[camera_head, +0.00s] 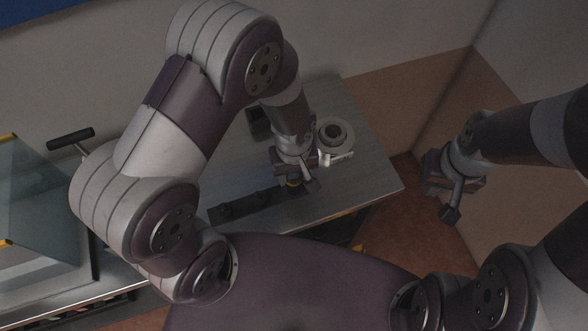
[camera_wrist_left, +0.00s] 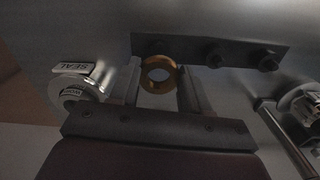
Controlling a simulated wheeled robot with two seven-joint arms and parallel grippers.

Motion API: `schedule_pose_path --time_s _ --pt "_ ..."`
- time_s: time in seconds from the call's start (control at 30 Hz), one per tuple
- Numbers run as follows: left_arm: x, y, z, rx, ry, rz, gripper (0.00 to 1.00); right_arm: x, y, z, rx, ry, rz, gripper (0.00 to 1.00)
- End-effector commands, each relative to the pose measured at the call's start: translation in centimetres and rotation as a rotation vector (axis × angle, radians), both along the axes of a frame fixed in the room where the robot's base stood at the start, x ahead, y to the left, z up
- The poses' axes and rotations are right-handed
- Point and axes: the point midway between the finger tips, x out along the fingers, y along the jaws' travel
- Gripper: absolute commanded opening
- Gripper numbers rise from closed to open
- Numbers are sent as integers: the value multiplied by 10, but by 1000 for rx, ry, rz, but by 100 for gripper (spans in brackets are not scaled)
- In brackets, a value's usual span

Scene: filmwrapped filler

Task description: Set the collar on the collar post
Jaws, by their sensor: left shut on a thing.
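A brass-coloured collar (camera_wrist_left: 158,74) is held between the two fingers of my left gripper (camera_wrist_left: 161,84), its hole facing the wrist camera. In the head view my left gripper (camera_head: 295,181) is low over the right end of a dark bar (camera_head: 232,210), and only a bit of the collar shows under it. In the wrist view the dark bar (camera_wrist_left: 238,57) carries several short dark posts (camera_wrist_left: 214,56). The collar overlaps the bar's edge near one end post; I cannot tell its height above it. My right gripper (camera_head: 447,190) hangs off to the right, away from the bar; its jaw opening is unclear.
A dark block (camera_head: 257,122) is behind the arm. A glass-panelled unit (camera_head: 40,200) is at left. The table's (camera_head: 375,180) right corner is clear.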

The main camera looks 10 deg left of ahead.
Motion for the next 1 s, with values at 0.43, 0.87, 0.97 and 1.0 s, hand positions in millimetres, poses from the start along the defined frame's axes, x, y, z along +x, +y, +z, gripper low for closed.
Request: schedule_pose_path --time_s 0.43,0.87,0.97,1.0 --pt "0 0 -16 0 -1 0 13 0 0 -12 0 0 0 0" --pt "0 0 -16 0 0 0 13 0 0 -8 0 0 0 0" --pt "0 0 -16 0 -1 0 13 0 0 -9 0 0 0 0" --pt "0 0 -16 0 -1 0 13 0 0 -9 0 0 0 0"
